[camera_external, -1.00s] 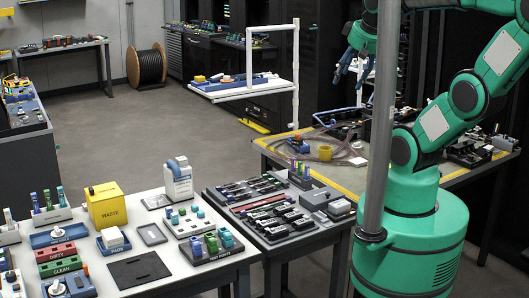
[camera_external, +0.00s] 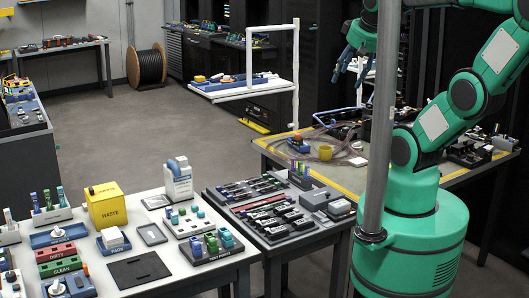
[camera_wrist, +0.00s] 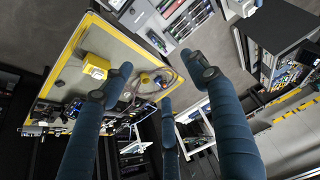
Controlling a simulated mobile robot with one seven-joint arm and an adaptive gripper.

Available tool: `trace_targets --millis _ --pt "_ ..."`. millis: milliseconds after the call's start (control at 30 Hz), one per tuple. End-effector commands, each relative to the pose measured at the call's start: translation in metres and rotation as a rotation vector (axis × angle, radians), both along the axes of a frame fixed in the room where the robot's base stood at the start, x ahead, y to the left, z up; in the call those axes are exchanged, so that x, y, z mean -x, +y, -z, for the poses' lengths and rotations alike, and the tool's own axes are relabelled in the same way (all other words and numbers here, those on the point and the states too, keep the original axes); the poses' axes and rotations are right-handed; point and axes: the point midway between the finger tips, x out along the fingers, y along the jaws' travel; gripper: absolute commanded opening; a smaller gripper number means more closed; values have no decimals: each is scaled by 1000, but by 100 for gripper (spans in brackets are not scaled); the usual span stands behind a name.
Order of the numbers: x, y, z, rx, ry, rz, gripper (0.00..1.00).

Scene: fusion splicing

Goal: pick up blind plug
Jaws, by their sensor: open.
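I cannot single out the blind plug with certainty in either view. Small parts lie on the yellow-edged bench (camera_external: 272,152), which also shows in the wrist view (camera_wrist: 66,72). A yellow block (camera_wrist: 96,65) and a small yellow round part (camera_wrist: 145,78) lie on it there, well below the fingers.
Coiled tubing (camera_external: 313,139) lies on the yellow-edged bench. A white front table holds a yellow waste bin (camera_external: 106,206), racks and trays. A dark-topped table with tools (camera_external: 262,205) stands beside it. A white-framed shelf (camera_external: 240,88) stands behind.

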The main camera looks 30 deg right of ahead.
Motion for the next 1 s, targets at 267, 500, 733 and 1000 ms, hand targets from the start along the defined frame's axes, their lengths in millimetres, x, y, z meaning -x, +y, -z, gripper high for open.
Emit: trace_targets --millis 267,500,733,1000 --pt "-38 -5 -14 -28 26 53 59" --pt "-90 -14 -26 -62 56 124 59" --pt "-143 -26 -31 -98 84 195 59" --pt "-207 -43 -27 -137 118 277 59"
